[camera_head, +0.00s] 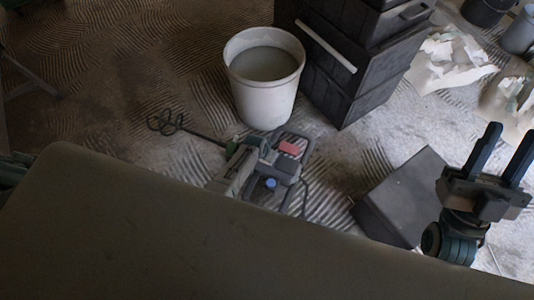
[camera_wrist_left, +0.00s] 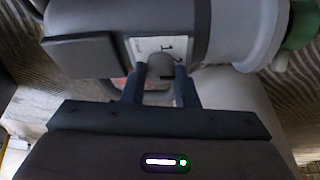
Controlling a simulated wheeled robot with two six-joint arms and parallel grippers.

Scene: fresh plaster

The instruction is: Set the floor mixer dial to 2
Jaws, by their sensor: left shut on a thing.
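The floor mixer (camera_head: 262,160) lies on the floor in the head view, its rod and whisk pointing left. In the left wrist view its grey body (camera_wrist_left: 235,30) fills the top. A white label (camera_wrist_left: 171,46) with a black 1 and part of another mark sits behind a small grey dial (camera_wrist_left: 160,66). The dial's pointer direction cannot be made out. My left gripper (camera_wrist_left: 160,82) is shut on the dial, one finger on each side. My right gripper (camera_head: 504,152) is open and empty at the right.
A white bucket (camera_head: 264,98) of grey liquid stands just behind the mixer. Dark stacked boxes (camera_head: 345,70) are beside it. A dark box (camera_head: 400,198) lies right of the mixer. Crumpled pale sheets (camera_head: 450,62) lie at the upper right.

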